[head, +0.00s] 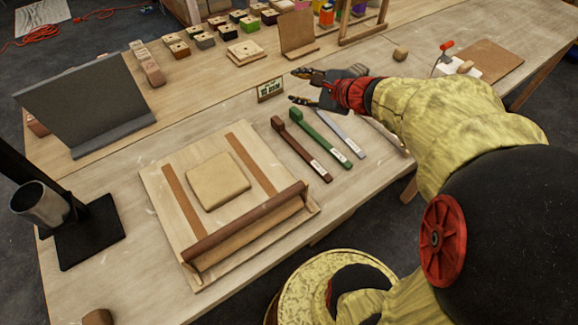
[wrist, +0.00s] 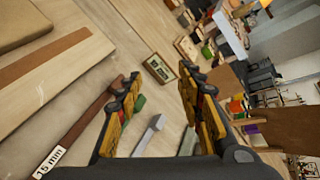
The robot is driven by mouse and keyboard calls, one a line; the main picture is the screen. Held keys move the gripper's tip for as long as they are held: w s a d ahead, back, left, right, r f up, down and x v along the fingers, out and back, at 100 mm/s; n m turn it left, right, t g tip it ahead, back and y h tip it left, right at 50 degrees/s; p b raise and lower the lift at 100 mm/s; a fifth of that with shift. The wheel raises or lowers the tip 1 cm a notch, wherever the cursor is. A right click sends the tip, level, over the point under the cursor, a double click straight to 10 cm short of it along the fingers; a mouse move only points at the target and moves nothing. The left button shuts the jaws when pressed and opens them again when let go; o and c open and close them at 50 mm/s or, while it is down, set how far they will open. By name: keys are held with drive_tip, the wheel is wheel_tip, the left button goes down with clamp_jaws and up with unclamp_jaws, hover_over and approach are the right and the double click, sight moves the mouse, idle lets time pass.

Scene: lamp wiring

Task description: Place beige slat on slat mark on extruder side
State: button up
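My gripper (head: 298,87) is open and empty above the table, its fingers spread beside a small framed sign; both fingers also show in the wrist view (wrist: 160,82). A thin beige strip (head: 386,136), possibly the beige slat, lies partly hidden under my arm. Left of it lie a blue-grey slat (head: 341,127), a green slat (head: 322,138) and a red-brown slat (head: 301,150), each with a white label. The board (head: 160,197) carries two brown strips, a left one (head: 183,204) and a right one (head: 252,164), apparently slat marks. A beige slab (head: 218,180) lies between them.
A brown roller (head: 245,222) lies across the board's front. A black stand with a metal tube (head: 42,203), possibly the extruder, stands at the left. The framed sign (head: 270,90) stands behind the slats. A grey panel (head: 85,97) and several small blocks are further back.

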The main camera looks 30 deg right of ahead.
drive_tip(key=s+a+n+g+y, duration=0.1)
drive_tip(key=s+a+n+g, duration=0.2)
drive_tip(key=s+a+n, duration=0.5)
drive_tip(key=s+a+n+g+y, duration=0.1)
drive_tip(key=s+a+n+g, duration=0.15)
drive_tip(key=a+n, duration=0.55)
drive_tip(key=s+n+g+h, duration=0.1)
drive_tip(key=s+n+h, duration=0.2)
drive_tip(key=s+n, duration=0.4)
drive_tip(key=s, duration=0.3)
drive_tip(key=shift+s+a+r+n+h, duration=0.2)
drive_tip(key=shift+a+r+n+h, duration=0.1)
drive_tip(key=shift+a, duration=0.1)
drive_tip(key=shift+o, duration=0.5)
drive_tip(key=shift+s+d+r+n, duration=0.1)
drive_tip(key=shift+s+d+n, duration=0.1)
drive_tip(key=shift+d+n, duration=0.1)
drive_tip(key=shift+c, duration=0.5)
drive_tip(key=shift+c, duration=0.5)
